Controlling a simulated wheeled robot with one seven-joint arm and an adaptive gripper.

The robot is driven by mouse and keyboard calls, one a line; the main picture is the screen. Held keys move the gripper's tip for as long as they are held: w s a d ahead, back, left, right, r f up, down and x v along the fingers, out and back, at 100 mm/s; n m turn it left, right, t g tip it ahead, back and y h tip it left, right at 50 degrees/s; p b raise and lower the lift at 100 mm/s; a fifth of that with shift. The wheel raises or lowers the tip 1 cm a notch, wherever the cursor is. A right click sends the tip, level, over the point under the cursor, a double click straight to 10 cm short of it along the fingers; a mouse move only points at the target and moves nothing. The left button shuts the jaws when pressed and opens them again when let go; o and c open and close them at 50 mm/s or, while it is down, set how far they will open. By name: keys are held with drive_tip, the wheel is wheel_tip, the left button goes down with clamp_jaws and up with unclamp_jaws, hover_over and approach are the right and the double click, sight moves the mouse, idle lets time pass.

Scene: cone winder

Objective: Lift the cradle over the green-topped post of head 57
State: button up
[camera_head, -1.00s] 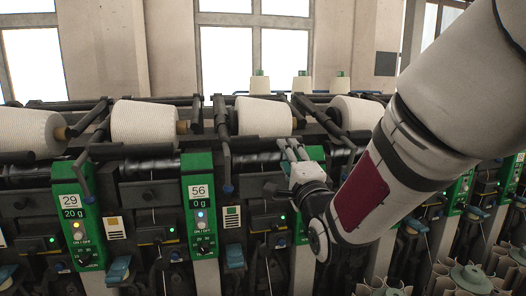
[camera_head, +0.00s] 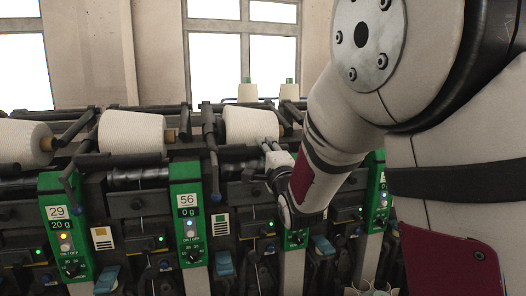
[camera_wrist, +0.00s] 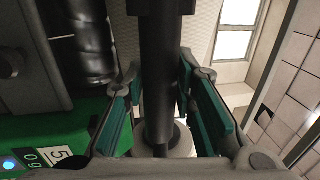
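The green-topped post (camera_head: 296,238) of head 57 stands right of head 56, its upper part hidden behind my gripper and arm. In the wrist view a green surface (camera_wrist: 62,118) with a partly visible label and "0 g" lies at lower left. My gripper (camera_head: 268,147) is at the lower right of the cream yarn cone (camera_head: 248,123) above this head. In the wrist view a dark bar, apparently the cradle's handle (camera_wrist: 160,70), runs between the teal pads of my gripper (camera_wrist: 160,95). The fingers are spread, with a gap visible at the bar's right; contact at the left is unclear.
Head 56 (camera_head: 187,222) and head 29 (camera_head: 66,240) stand to the left with their cones and cradles. A ribbed dark roller (camera_wrist: 90,40) is close at left in the wrist view. Green-tipped cones (camera_head: 247,92) stand behind the machine.

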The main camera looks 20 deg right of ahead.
clamp_jaws()
drive_tip(key=r, duration=0.5)
drive_tip(key=s+r, duration=0.1)
drive_tip(key=r, duration=0.2)
drive_tip(key=shift+s+r+p, duration=0.1)
drive_tip(key=shift+r+p, duration=0.1)
drive_tip(key=shift+p, duration=0.2)
drive_tip(key=shift+f, duration=0.1)
drive_tip(key=o, duration=0.6)
unclamp_jaws()
drive_tip(key=shift+o, duration=0.2)
drive_tip(key=s+f, duration=0.2)
drive_tip(key=s, duration=0.9)
drive_tip(key=shift+s+f, duration=0.2)
drive_tip(key=shift+s, duration=0.2)
